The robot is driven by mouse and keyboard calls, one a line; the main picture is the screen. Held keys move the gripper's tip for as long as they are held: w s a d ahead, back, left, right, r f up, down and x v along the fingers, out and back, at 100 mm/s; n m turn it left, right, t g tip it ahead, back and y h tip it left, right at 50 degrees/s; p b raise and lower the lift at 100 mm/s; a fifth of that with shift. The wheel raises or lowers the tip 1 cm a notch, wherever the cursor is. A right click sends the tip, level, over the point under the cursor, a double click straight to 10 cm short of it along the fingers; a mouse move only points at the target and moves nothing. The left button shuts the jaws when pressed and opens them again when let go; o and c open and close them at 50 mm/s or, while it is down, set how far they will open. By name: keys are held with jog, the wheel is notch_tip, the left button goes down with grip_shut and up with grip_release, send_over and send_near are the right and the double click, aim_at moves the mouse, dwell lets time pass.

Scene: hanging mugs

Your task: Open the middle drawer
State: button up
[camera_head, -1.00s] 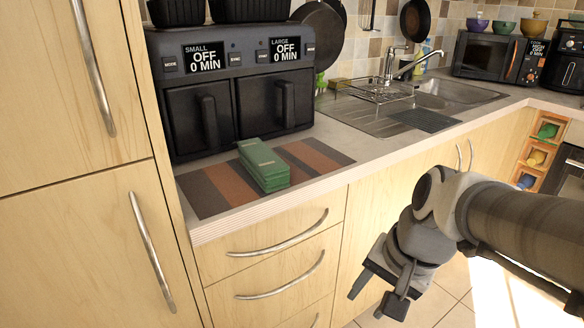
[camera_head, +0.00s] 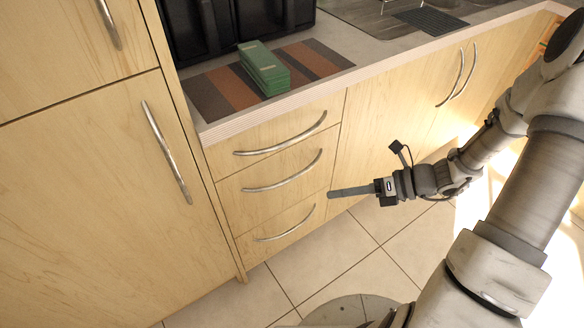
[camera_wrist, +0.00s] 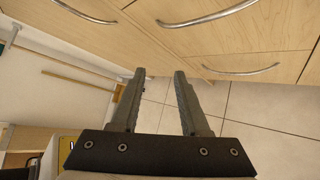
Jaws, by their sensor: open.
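The middle drawer (camera_head: 295,185) is a light wood front in a stack of three and looks shut. Its curved metal handle (camera_head: 284,176) spans its upper part. My gripper (camera_head: 331,194) is to the right of the handle, apart from it, with its fingers pointing left towards the drawers. In the head view the fingers overlap edge-on. In the wrist view my gripper (camera_wrist: 159,73) is open, with nothing between the fingers. Curved handles show above the fingertips there, and I cannot tell for certain which is the middle one.
The top drawer handle (camera_head: 281,142) and bottom drawer handle (camera_head: 287,226) lie above and below. A tall cupboard (camera_head: 95,190) stands at left. The counter edge (camera_head: 290,102) overhangs the drawers, with a green box (camera_head: 264,70) on a striped mat. Tiled floor (camera_head: 335,245) lies clear in front.

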notch_tip(320, 180, down, 5)
jog(key=w+d+m+t+y+p, duration=0.1)
jog(key=w+d+m+t+p, duration=0.1)
jog(key=m+t, duration=0.65)
jog(key=m+g+b, duration=0.2)
jog(key=m+b, duration=0.2)
jog(key=m, duration=0.1)
send_near(292, 176)
jog(key=shift+n, duration=0.25)
jog(key=x, duration=1)
jog(key=shift+f, duration=0.35)
grip_shut()
